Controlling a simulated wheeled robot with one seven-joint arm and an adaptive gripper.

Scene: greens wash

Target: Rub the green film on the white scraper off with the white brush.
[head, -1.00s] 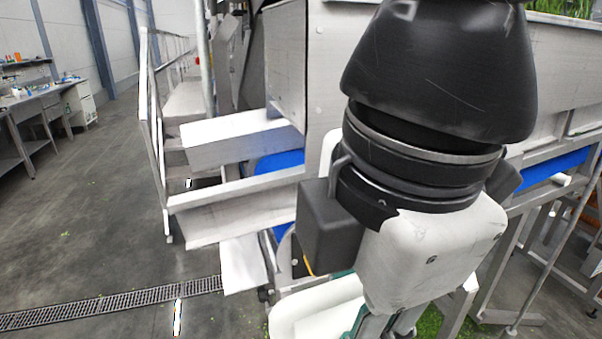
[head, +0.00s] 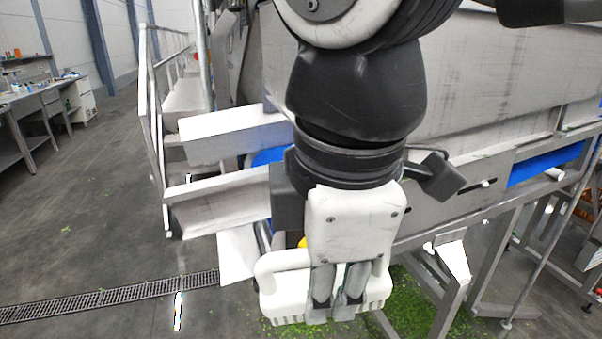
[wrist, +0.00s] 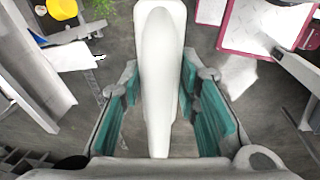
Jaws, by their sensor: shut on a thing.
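My gripper (head: 338,312) hangs low in the head view, in front of the steel machine, shut on the white brush (head: 288,284). The brush is a broad white block with a looped side and a toothed lower edge. In the wrist view its long white body (wrist: 158,70) runs straight between the teal finger pads (wrist: 160,110). I cannot make out the white scraper or any green film in either view; the brush and my arm cover part of the scene.
A pink-rimmed board (wrist: 222,40) shows at the upper right of the wrist view. A white plate (head: 238,256) is left of the brush. Steel legs (head: 487,275) and green scraps (head: 412,310) lie to the right. A floor drain (head: 110,297) crosses the open floor at left.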

